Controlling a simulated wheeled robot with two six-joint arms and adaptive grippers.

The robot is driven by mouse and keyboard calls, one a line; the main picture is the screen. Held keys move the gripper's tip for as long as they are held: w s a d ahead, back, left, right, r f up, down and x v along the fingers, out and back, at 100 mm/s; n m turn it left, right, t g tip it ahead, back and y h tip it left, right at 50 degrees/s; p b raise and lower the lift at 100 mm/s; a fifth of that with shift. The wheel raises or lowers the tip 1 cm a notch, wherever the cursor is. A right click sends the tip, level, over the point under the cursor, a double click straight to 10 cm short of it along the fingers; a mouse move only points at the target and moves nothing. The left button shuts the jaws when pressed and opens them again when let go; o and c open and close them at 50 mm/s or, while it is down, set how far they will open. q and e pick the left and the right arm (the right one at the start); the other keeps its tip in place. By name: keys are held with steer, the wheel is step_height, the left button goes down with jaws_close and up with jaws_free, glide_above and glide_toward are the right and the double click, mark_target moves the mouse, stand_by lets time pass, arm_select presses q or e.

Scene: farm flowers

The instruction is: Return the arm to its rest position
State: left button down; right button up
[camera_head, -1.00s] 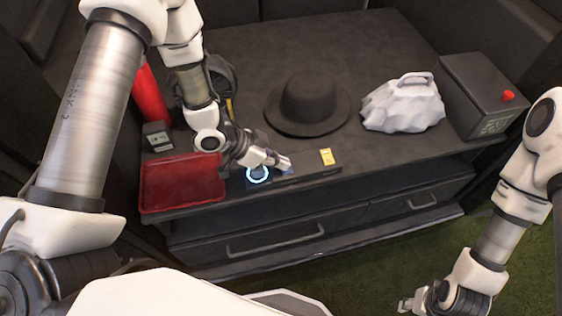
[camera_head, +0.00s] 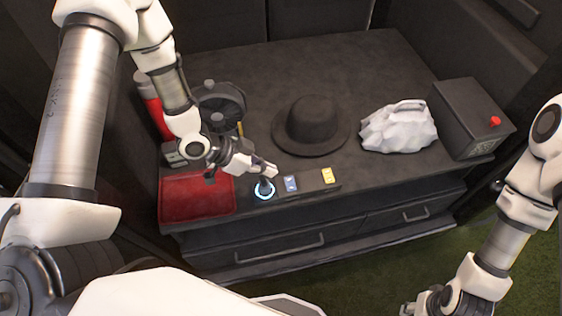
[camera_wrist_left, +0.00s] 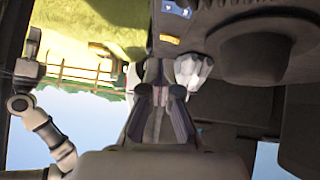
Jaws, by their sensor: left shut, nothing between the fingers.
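My left arm reaches in from the upper left. My right gripper (camera_head: 412,308) is at the bottom edge of the head view, off the cabinet, partly cut off and too small to read.
The strip by the knob has a blue switch (camera_head: 291,184) and a yellow switch (camera_head: 327,176). A red tray (camera_head: 195,198) lies left. A black hat (camera_head: 311,120), white lumpy object (camera_head: 398,130) and dark box with red button (camera_head: 470,115) stand behind. A red cylinder (camera_head: 156,108) stands far left.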

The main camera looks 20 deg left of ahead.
arm_select(q)
steer(key=shift+s+a+r+p, duration=0.35)
steer(key=shift+s+a+r, duration=0.05)
steer(key=shift+r, duration=0.15)
steer(key=shift+s+a+r+p, duration=0.35)
steer(key=shift+s+r, duration=0.05)
steer(key=shift+r, duration=0.1)
arm_select(e)
step_height(320, 180, up, 3)
steer(key=shift+f, duration=0.1)
arm_select(q)
steer(key=shift+w, duration=0.1)
